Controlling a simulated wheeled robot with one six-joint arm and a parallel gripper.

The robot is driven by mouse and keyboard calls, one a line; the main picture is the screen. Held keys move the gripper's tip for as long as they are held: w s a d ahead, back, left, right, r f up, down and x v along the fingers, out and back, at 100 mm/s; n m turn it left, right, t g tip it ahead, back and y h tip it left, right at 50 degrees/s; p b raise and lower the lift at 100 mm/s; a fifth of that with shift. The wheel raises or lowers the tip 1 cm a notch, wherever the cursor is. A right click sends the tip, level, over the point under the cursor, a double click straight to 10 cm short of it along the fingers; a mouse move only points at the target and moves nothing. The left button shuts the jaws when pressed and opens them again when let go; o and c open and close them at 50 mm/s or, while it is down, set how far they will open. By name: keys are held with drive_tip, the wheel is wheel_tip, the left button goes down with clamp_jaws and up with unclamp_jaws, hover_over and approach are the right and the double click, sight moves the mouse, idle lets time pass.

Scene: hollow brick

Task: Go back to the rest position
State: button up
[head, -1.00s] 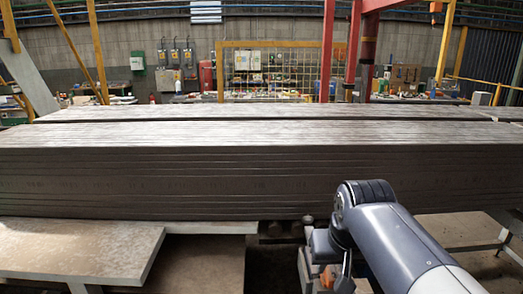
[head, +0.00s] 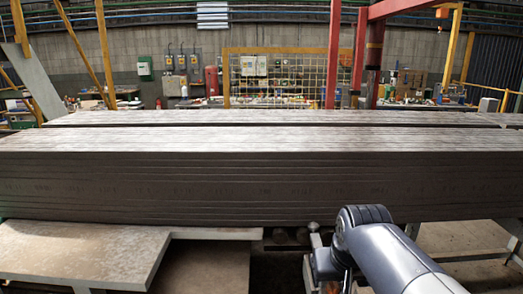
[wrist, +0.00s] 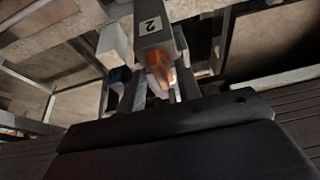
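In the head view my arm shows at the lower right, in front of a long layered grey stack (head: 200,185). The gripper's fingertips cannot be made out there. In the wrist view my gripper (wrist: 165,88) shows around the upper middle, beyond the wide dark part at the bottom. A grey block marked "2" and an orange piece show close to it. The area is dim and blurred, so I cannot tell whether the fingers are apart or whether anything is between them.
A pale flat board (head: 80,250) lies low at the front left, below the stack. A red post (head: 333,55) and a yellow-framed mesh panel (head: 280,75) stand behind the stack. Dim floor shows at the lower right. The wrist view shows frames and boards around my gripper.

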drive_tip(key=v, duration=1.1)
drive_tip(key=x, duration=1.1)
drive_tip(key=shift+w, duration=0.1)
drive_tip(key=shift+d+n, duration=0.1)
drive_tip(key=shift+n, duration=0.5)
drive_tip(key=shift+n+y, duration=0.9)
drive_tip(key=shift+n, duration=0.7)
drive_tip(key=shift+d+n+g+y, duration=0.1)
drive_tip(key=shift+n+g+y, duration=0.25)
drive_tip(key=shift+n, duration=0.7)
drive_tip(key=shift+d+n+g+y, duration=0.1)
drive_tip(key=shift+n+g+y, duration=0.2)
drive_tip(key=shift+n, duration=0.75)
